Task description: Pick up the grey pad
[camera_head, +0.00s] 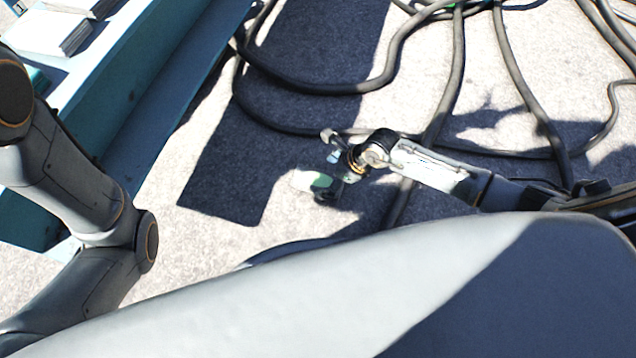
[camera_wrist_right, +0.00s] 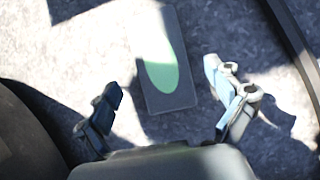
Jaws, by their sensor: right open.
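The grey pad (camera_wrist_right: 170,95) is a flat grey rectangle with a pale green oval patch on it. It lies on the rough, light ground, partly in sun and partly in shadow. In the head view it shows small, as a whitish and green piece (camera_head: 310,181) partly hidden by my right gripper (camera_head: 337,166). My right gripper, also in the right wrist view (camera_wrist_right: 162,88), is open and empty. Its fingers stand apart on either side of the pad's near part, and I see no contact. My left gripper is out of view; only left arm links show.
Thick dark cables (camera_head: 455,85) loop over the ground behind and right of the right gripper. A teal-blue structure (camera_head: 165,95) with raised sides runs along the left. Hard shadows cover the ground; bare ground lies left of the pad.

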